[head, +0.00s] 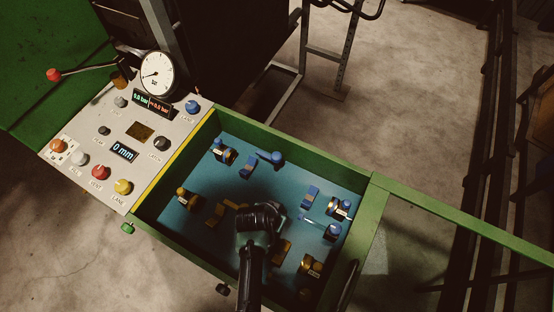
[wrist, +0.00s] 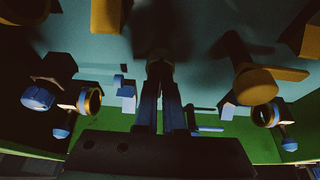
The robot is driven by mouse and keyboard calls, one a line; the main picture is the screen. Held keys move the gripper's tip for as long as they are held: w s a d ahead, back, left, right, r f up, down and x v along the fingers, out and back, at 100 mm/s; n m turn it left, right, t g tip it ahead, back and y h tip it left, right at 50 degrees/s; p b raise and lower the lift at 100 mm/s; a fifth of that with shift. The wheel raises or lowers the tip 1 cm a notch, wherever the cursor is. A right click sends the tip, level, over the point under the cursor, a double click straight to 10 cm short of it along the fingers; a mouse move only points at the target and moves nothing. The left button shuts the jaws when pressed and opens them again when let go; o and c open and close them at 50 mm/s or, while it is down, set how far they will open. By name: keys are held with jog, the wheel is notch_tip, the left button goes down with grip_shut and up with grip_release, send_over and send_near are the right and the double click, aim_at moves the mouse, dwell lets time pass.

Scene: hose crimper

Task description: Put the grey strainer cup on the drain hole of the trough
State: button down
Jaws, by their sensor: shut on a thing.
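The trough (head: 292,176) has a blue-green floor and green walls. My gripper (wrist: 160,78) reaches down over the trough's middle, with its fingers close together in the wrist view. A small, dark greyish thing (wrist: 159,58) shows at the fingertips; it is in shadow and mostly hidden, and fits the grey strainer cup, though its shape is unclear. In the head view my dark wrist covers the fingertips and the floor below them. I cannot make out the drain hole in either view; a dark patch around the fingertips may be shadow.
Blue and yellow fittings stand around the trough floor: a ringed blue one (head: 225,155) at the back left, a yellow one (head: 186,197) at the left, a ringed yellow one (head: 311,265) at the front right. A control panel (head: 95,135) with knobs and a gauge (head: 157,75) adjoins the trough's left.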

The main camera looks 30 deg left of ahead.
jog(key=shift+f, duration=0.2)
jog(key=c, duration=1)
grip_release()
jog(key=shift+r, duration=0.15)
jog(key=shift+r, duration=0.2)
jog(key=v, duration=1.1)
jog(key=shift+s+r+p, duration=0.2)
jog(key=shift+r+p, duration=0.1)
jog(key=shift+r, duration=0.05)
